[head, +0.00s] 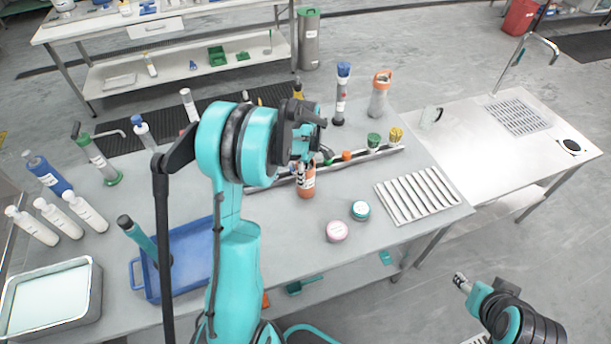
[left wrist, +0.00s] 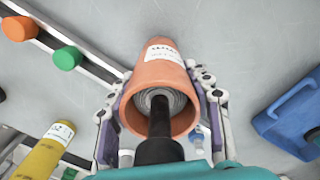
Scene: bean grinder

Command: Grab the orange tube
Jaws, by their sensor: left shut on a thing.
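The orange tube (head: 307,183) has a white label and stands at the middle of the grey table, in front of the metal rail. In the left wrist view the orange tube (left wrist: 158,76) fills the middle, its open end and a dark rod inside facing the camera. My left gripper (head: 304,164) is over it from above, and its fingers close on both sides of the tube. The wrist hides part of the tube's top in the head view. My right gripper (head: 462,283) is at the lower right, away from the table; its fingers are too small to tell.
The metal rail (head: 372,158) behind the tube holds small coloured caps. A ridged metal rack (head: 423,195) lies farther right. A blue tray (head: 190,243) lies left.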

